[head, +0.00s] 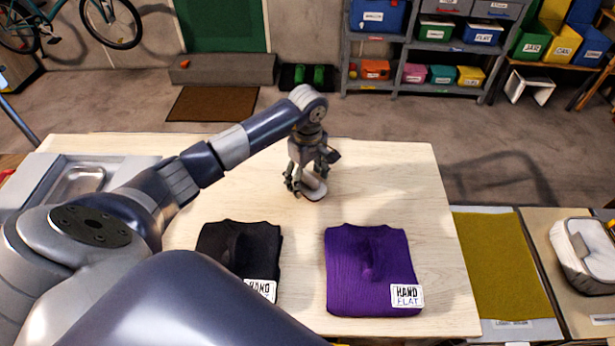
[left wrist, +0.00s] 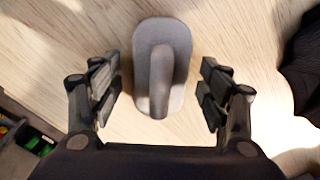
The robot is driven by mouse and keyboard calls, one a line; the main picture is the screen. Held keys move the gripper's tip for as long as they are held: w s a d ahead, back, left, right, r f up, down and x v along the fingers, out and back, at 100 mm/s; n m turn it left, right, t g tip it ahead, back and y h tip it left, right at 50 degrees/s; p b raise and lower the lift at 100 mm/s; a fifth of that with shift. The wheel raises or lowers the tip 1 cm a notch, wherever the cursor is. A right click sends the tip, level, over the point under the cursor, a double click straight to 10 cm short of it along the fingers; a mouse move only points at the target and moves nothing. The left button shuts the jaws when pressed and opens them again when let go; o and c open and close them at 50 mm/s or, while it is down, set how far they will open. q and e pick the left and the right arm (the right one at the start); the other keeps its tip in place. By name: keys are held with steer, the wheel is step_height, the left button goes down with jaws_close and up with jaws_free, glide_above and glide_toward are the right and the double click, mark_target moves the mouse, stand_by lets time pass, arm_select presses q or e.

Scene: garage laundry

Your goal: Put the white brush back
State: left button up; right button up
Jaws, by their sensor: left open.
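The white brush (head: 314,188) lies on the light wooden table (head: 400,180), toward its back edge. In the left wrist view the brush (left wrist: 161,65) is a pale oval base with a raised handle along its middle. My left gripper (head: 308,184) is right above the brush and partly hides it in the head view. In the left wrist view my left gripper (left wrist: 160,90) is open, with one finger on each side of the brush and a visible gap on both sides. My right gripper is not in view.
A folded black garment (head: 222,242) and a folded purple garment (head: 350,290) with tags lie on the near part of the table. A metal sink (head: 75,185) is at the left. An olive mat (head: 495,260) and a white basket (head: 585,255) are at the right. Shelves (head: 400,60) stand behind.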

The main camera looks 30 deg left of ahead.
mark_target(308, 174)
arm_select(q)
steer(key=shift+r, duration=0.2)
steer(key=shift+w+r, duration=0.1)
steer(key=shift+r, duration=0.15)
step_height(308, 174, up, 11)
steer(key=b, duration=0.3)
steer(key=shift+r, duration=0.2)
